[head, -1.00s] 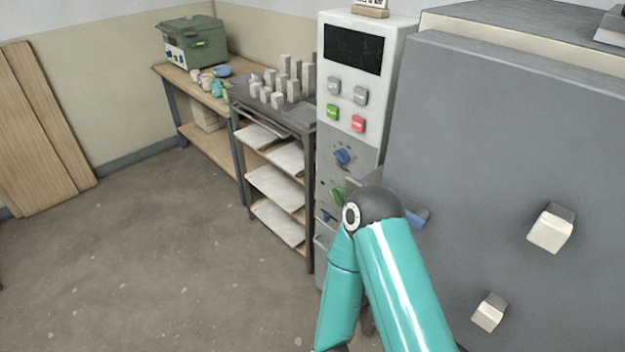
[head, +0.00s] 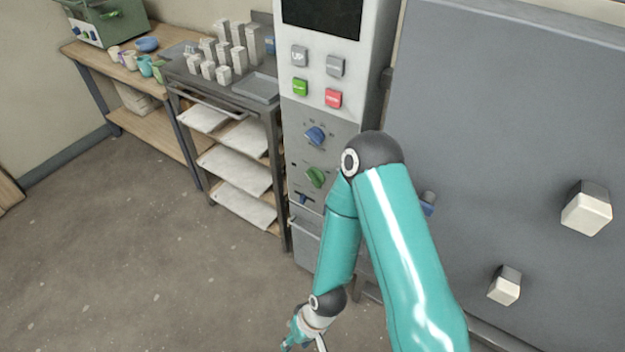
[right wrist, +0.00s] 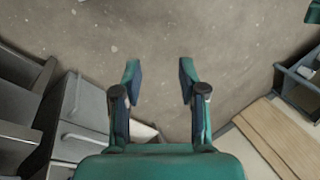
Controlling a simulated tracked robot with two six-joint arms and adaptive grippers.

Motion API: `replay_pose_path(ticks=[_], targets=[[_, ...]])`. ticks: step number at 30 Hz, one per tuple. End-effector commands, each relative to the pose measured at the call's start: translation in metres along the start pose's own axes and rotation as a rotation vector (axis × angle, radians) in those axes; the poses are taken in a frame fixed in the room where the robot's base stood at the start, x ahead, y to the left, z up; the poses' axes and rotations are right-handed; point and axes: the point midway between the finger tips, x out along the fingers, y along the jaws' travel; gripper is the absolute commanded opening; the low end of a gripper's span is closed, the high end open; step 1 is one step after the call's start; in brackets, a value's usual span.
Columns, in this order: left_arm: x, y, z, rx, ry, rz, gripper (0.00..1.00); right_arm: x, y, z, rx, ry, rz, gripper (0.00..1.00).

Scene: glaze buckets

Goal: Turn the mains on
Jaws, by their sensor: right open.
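The control panel (head: 300,118) is a tall narrow cabinet with a dark display (head: 322,14) at its top. Under its push buttons are a blue rotary knob (head: 315,136), a green rotary knob (head: 315,177) and a small blue switch (head: 304,198). I cannot read which control is the mains. My right gripper (head: 303,339) is low in front of the panel, below and apart from its controls, partly cut off by the picture's bottom edge. In the right wrist view it (right wrist: 158,72) is open and empty over the floor. My left gripper does not show.
The large grey kiln door (head: 480,130) with pale knobs (head: 588,212) stands right of the panel. A shelf rack (head: 240,130) with boards and white blocks stands left of it. A wooden bench (head: 125,80) is farther left. The floor (head: 130,260) in front is clear.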

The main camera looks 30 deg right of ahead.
Motion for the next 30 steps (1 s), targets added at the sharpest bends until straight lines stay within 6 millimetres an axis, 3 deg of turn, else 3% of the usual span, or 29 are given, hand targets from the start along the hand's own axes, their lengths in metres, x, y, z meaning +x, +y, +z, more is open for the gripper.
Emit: replay_pose_path(ticks=[1,5,8,10,14,15,16,18,19,21,23,27,30], targets=[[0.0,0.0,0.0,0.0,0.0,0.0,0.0,0.0,0.0,0.0,0.0,0.0,0.0,0.45],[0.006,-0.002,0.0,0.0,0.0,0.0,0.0,0.007,0.002,-0.013,0.014,0.038,0.007,0.67],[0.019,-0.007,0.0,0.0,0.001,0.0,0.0,0.021,0.012,-0.053,0.056,0.15,0.027,0.83],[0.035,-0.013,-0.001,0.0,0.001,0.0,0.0,0.035,0.018,-0.099,0.113,0.293,0.05,0.95],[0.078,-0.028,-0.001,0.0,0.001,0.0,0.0,0.045,0.034,-0.219,0.285,0.705,0.107,0.96],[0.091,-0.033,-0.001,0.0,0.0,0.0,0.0,0.038,0.039,-0.255,0.35,0.852,0.126,0.96],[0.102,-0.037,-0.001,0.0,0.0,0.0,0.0,0.031,0.043,-0.278,0.401,0.962,0.139,0.96],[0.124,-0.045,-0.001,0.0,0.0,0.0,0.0,0.007,0.051,-0.32,0.524,1.212,0.171,0.96],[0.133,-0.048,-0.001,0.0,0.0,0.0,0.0,-0.005,0.054,-0.332,0.578,1.312,0.184,0.96],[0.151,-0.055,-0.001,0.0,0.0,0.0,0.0,-0.03,0.059,-0.347,0.7,1.52,0.22,0.96],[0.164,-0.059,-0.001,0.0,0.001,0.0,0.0,-0.049,0.062,-0.348,0.799,1.666,0.252,0.96],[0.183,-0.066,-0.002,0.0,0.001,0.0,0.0,-0.076,0.062,-0.335,0.972,1.885,0.323,0.96],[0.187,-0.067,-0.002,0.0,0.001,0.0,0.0,-0.086,0.062,-0.326,1.036,1.956,0.357,0.96]])
